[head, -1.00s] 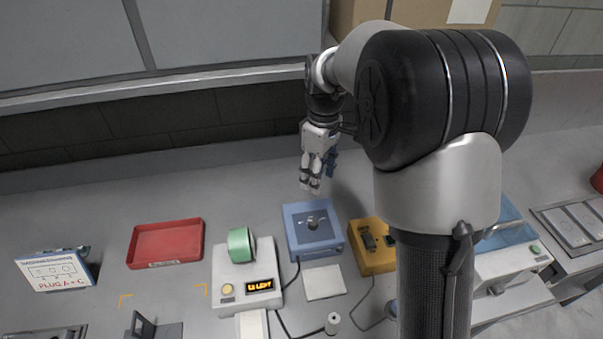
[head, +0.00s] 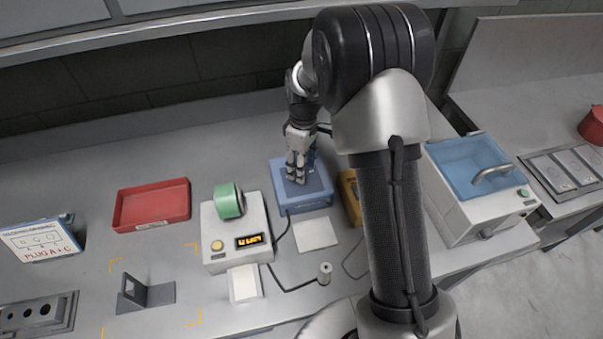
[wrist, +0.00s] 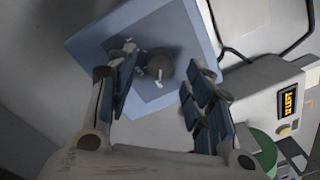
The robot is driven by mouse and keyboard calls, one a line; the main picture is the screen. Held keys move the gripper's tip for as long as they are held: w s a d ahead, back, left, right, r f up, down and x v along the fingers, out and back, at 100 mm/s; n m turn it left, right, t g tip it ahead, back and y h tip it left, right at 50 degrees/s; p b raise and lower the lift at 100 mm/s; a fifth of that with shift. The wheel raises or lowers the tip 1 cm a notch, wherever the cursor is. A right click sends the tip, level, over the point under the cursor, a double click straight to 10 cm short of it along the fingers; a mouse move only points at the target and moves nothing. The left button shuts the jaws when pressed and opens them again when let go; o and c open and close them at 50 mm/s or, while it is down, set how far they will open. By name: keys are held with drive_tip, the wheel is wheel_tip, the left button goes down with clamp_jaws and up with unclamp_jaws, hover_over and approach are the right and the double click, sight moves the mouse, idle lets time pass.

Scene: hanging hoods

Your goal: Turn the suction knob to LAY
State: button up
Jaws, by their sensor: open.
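The suction knob is a round grey knob (wrist: 160,64) with a pale pointer mark, on top of a blue box (wrist: 105,37). In the wrist view it lies between the spread fingers of my gripper (wrist: 157,88), apart from both. In the head view my gripper (head: 296,176) is over the blue box (head: 306,206) and hides the knob. The gripper is open and empty, pointing down. The lettering around the knob cannot be read, so I cannot tell which setting it points to.
A white device (head: 233,262) with an amber display and green roll (head: 229,201) stands left of the box. A yellow box (head: 350,198) is close on its right, partly behind my arm. A red tray (head: 152,205) and a sign (head: 42,244) are farther left.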

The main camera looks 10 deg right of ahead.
drive_tip(key=shift+f, duration=1.25)
drive_tip(key=shift+c, duration=0.2)
drive_tip(key=c, duration=1)
drive_tip(key=shift+c, duration=0.2)
drive_tip(key=shift+m, duration=0.4)
drive_tip(key=m+p, duration=0.1)
drive_tip(key=m, duration=0.4)
drive_tip(key=shift+m, duration=0.3)
drive_tip(key=m+p, duration=0.1)
drive_tip(key=m, duration=0.4)
drive_tip(key=shift+s+t+p, duration=0.1)
drive_tip(key=shift+t+p, duration=0.2)
drive_tip(key=shift+p, duration=0.05)
drive_tip(key=shift+m, duration=0.3)
